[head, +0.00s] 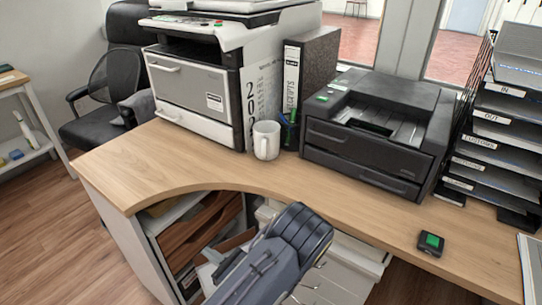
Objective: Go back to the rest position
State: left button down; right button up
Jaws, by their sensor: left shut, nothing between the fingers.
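My left gripper (302,230) is in the lower middle of the head view, in front of the inner curve of the wooden counter (215,165). It is shut and holds nothing. It is apart from the things on the counter. My right gripper is not in view.
A printer (195,85), a white mug (266,140), a pen holder (289,132), a binder (292,80) and a black printer (375,130) stand along the counter. A small dark device with a green screen (431,243) lies at the right, near labelled trays (505,130).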

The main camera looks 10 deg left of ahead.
pick_arm(q)
jog(key=s+a+r+n+g+h, duration=0.2)
jog(key=s+r+n+g+h, duration=0.5)
jog(key=s+n+g+h, duration=0.5)
jog(key=s+d+r+n+t+h, duration=0.5)
jog(key=s+r+n, duration=0.1)
jog(key=r+n, duration=0.15)
jog(key=s+d+r+n+t+h+p, duration=0.1)
jog(key=d+r+n+t+p, duration=0.1)
jog(key=r+p, duration=0.9)
jog(key=s+d+r+n+t+h+p, duration=0.1)
jog(key=d+r+n+t+h+p, duration=0.1)
jog(key=r+p, duration=0.8)
notch_tip(320, 180, up, 7)
jog(key=shift+s+d+t+p, duration=0.25)
jog(key=shift+t+p, duration=0.1)
jog(key=shift+t, duration=0.55)
jog(key=shift+n, duration=0.25)
